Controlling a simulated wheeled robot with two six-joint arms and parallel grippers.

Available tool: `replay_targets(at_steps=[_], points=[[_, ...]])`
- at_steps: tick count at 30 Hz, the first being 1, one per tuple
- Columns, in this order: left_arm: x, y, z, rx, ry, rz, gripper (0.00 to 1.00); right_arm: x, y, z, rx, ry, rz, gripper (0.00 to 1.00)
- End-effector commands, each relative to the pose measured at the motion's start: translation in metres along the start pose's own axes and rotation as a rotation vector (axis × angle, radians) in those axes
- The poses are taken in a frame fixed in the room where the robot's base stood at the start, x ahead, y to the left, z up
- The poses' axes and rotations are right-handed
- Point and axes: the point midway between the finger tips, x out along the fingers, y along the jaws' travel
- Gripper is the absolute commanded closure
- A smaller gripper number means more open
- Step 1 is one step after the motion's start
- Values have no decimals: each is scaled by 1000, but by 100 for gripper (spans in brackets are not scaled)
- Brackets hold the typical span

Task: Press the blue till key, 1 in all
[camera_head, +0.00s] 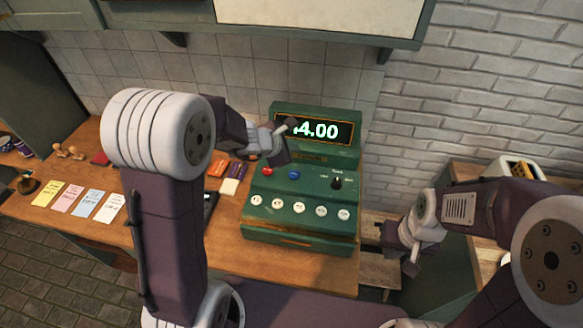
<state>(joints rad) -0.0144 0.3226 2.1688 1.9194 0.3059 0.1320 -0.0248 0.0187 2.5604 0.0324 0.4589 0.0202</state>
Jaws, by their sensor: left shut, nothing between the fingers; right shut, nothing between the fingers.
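A green till (301,235) stands on the wooden counter, its display (322,131) lit and reading 4.00, with the left end of the display partly covered by my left gripper. The blue till key (294,175) is on the sloped panel, to the right of a red key (267,170). My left gripper (288,128) is shut and empty, above and behind the blue key in the picture, in front of the display. I cannot tell its height over the key. My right gripper (411,266) is shut and empty, to the right of the till.
A black knob (337,183) and several round white keys (298,207) are on the till. Coloured cards (88,204) lie on the counter at left. A wall shelf (270,28) hangs above. A box (519,169) stands at far right.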

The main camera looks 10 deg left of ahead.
Motion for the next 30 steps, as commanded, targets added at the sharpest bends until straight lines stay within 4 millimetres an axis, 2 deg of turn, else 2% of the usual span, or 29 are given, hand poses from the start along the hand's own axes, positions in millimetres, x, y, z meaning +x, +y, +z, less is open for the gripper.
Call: replay_targets(at_steps=[11,25,30], points=[[8,-6,-6,2,0,-1,100,10,0,1,0,0,0,100],[54,-39,-39,2,0,0,100,70,1,7,0,0,0,100],[63,-46,-46,2,-1,0,100,85,2,9,0,0,0,100]])
